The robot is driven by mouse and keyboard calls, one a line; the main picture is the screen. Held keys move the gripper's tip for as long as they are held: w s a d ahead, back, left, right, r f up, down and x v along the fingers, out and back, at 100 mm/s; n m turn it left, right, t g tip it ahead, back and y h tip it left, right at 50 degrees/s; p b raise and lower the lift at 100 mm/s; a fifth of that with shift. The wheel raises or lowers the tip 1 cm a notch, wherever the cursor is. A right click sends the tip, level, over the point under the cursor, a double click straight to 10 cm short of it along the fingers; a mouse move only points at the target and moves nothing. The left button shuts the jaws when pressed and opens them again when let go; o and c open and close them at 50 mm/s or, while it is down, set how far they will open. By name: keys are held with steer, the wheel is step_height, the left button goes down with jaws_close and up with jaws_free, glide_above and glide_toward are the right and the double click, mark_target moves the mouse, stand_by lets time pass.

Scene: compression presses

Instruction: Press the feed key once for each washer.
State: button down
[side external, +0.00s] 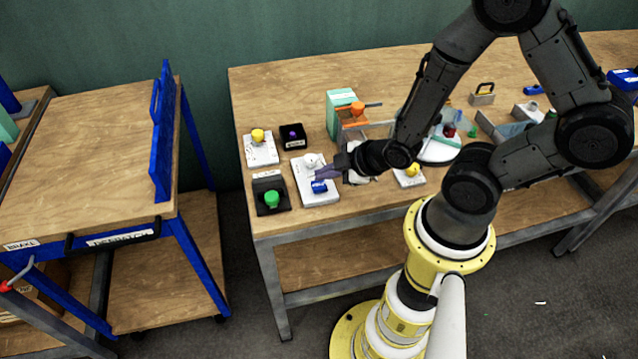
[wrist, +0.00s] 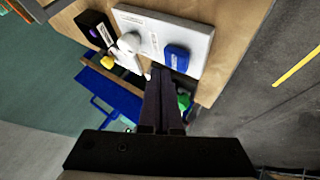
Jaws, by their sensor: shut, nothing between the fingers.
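A white panel (side external: 316,196) lies near the front left of the bench, with a blue key (side external: 319,187) and a white knob (side external: 312,160). In the wrist view the same panel (wrist: 150,22) shows its blue key (wrist: 177,57) and white knob (wrist: 130,42). Their labels are too small to read, so I cannot tell which is the feed key. My gripper (side external: 322,172) is shut and empty, its fingertips over the panel between knob and blue key. In the wrist view its fingers (wrist: 163,78) point toward the panel; contact cannot be told. I cannot make out any washers.
Around the panel stand a green button on a black box (side external: 283,209), a yellow button on a white box (side external: 262,155) and a black box with a purple button (side external: 293,135). A mint-and-orange press (side external: 342,112) stands behind. A blue-framed cart (side external: 120,150) is at left.

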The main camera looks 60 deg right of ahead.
mark_target(324, 186)
steer(key=shift+f, duration=0.2)
stand_by(0.5)
steer(key=shift+f, duration=0.25)
steer(key=shift+f, duration=0.55)
stand_by(0.9)
steer(key=shift+r, duration=0.95)
steer(key=shift+r, duration=0.1)
steer(key=shift+r, duration=2.4)
